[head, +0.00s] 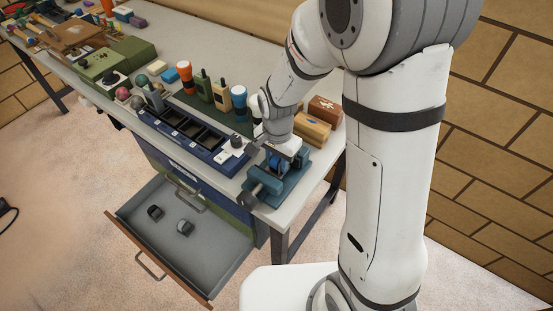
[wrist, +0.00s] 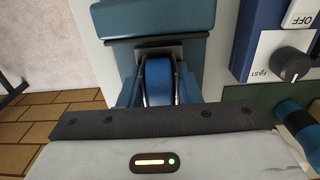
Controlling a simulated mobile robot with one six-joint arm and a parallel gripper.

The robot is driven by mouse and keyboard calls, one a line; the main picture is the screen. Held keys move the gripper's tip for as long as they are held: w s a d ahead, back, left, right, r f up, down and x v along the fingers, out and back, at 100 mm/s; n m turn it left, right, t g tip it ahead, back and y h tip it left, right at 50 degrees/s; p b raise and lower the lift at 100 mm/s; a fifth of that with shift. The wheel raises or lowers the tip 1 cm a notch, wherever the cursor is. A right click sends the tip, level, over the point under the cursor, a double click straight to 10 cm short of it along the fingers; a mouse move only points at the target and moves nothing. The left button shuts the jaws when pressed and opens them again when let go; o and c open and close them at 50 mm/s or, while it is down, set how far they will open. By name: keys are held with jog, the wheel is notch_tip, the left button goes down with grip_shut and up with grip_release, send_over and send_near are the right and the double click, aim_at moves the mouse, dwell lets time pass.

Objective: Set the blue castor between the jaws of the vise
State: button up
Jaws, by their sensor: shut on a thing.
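The teal vise (head: 275,190) stands at the near right corner of the bench; its jaw block (wrist: 150,22) fills the top of the wrist view. The blue castor (wrist: 158,82) shows as a blue wheel with grey edges, just in front of the vise's grey jaw face. My gripper (head: 275,159) is low over the vise and shut on the castor. In the wrist view my gripper's body hides the castor's lower part, and I cannot tell whether the castor touches the jaws.
A switch panel with a "FAST" knob (wrist: 293,63) lies right of the vise. A compartment tray (head: 188,133) is to its left, with torches and bottles behind. A wooden block (head: 313,129) stands behind the vise. An open drawer (head: 205,235) below holds two dark items.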

jog(key=o, duration=1.1)
jog(key=shift+c, duration=0.2)
notch_tip(320, 180, up, 12)
jog(key=s+d+r+n+t, duration=0.1)
jog(key=s+d+r+n, duration=0.1)
jog(key=s+d, duration=0.4)
jog(key=s+d+r+n+t, duration=0.2)
jog(key=s+d+r+n, duration=0.1)
jog(key=s+d+n, duration=0.2)
jog(key=shift+s+d+r+n, duration=0.35)
jog(key=shift+s+d, duration=0.3)
jog(key=shift+s, duration=0.2)
